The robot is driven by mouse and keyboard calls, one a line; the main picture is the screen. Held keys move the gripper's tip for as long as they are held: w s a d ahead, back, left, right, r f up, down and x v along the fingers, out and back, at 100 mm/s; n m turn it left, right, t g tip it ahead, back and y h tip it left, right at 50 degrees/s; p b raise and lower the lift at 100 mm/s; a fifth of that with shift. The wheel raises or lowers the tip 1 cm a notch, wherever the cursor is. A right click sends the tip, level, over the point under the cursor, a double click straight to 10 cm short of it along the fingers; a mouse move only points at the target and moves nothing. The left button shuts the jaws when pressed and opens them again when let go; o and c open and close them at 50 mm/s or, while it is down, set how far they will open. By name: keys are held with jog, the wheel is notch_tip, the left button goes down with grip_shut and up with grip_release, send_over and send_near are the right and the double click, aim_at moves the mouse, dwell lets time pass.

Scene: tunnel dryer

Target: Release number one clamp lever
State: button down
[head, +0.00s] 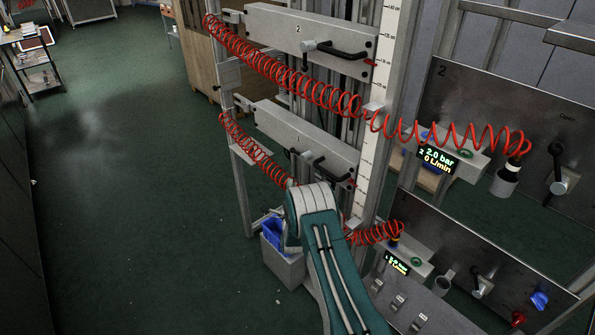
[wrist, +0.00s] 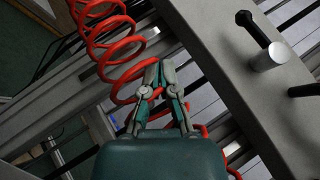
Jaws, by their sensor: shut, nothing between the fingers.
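The number one clamp lever (head: 334,172) is a black bar handle on a metal hub, mounted on the lower grey plate (head: 290,133) marked 1. In the wrist view a round metal hub with a black bar (wrist: 259,34) shows at upper right on a grey plate (wrist: 230,75). My gripper (wrist: 158,68) is shut and empty, left of that plate and apart from the bar. A red coiled hose (wrist: 110,45) runs close by the fingers; whether it touches them I cannot tell. In the head view my arm hides the gripper.
An upper plate (head: 270,28) marked 2 carries a similar black lever (head: 342,52). Red coiled hoses (head: 290,85) stretch across the frame to panels (head: 500,130) with gauges and knobs at right. A grey bin (head: 287,267) stands below. The green floor at left is clear.

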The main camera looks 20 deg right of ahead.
jog(key=a+f, duration=0.1)
jog(key=s+a+f, duration=0.1)
jog(key=f, duration=0.1)
dwell(0.4)
jog(key=shift+a, duration=0.15)
